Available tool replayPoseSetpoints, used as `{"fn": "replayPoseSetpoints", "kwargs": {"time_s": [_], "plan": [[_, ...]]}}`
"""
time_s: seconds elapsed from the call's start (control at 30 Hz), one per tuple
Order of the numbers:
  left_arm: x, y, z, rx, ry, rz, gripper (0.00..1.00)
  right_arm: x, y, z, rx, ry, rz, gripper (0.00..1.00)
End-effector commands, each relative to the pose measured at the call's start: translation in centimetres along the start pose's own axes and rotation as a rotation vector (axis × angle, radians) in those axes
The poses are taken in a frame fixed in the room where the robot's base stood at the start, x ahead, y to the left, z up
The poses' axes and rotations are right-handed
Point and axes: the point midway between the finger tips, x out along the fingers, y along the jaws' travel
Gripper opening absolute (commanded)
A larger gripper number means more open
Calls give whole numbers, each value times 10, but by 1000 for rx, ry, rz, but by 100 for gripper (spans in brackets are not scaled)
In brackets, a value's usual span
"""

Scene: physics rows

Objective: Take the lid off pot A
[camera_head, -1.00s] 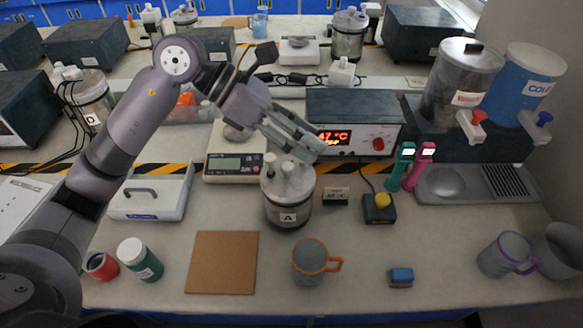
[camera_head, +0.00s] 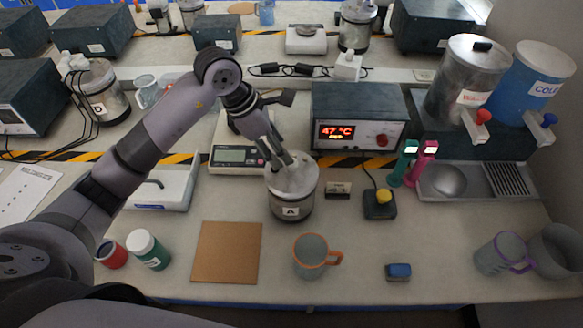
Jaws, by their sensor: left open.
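Pot A (camera_head: 291,208) is a metal pot with a dark band and a white label reading A. It stands upright on the bench in the middle of the view. Its pale lid (camera_head: 304,184) sits on top, and my gripper hides part of the lid's fittings. My left gripper (camera_head: 287,166) reaches down from the upper left, with its open fingers right over the lid. I cannot tell whether the fingers touch the lid. My right gripper is not in view.
A scale (camera_head: 232,157) stands behind left of the pot, and a controller reading 47 °C (camera_head: 358,118) behind right. In front are a brown board (camera_head: 227,252) and an orange-handled mug (camera_head: 311,262). A yellow-button box (camera_head: 380,204) stands to the right.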

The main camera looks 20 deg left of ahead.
Motion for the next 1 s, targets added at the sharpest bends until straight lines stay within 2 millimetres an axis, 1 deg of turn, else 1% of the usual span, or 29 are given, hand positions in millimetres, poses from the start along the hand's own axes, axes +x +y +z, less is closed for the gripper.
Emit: {"fn": "replayPoseSetpoints", "kwargs": {"time_s": [0.17,0.27,0.4,0.53,0.63,0.8,1.0], "plan": [[10,-1,1,-1,-1,-2,49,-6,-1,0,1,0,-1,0],[19,-2,1,-2,1,-6,49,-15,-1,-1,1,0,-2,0],[40,-3,2,-3,0,-6,49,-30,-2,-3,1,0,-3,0],[56,-1,1,-2,-1,-2,49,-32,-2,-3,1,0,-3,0],[61,-1,0,0,0,0,49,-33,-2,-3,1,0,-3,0],[62,-1,0,1,0,1,49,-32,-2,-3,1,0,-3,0],[61,-1,0,0,0,1,36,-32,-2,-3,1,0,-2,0]]}}
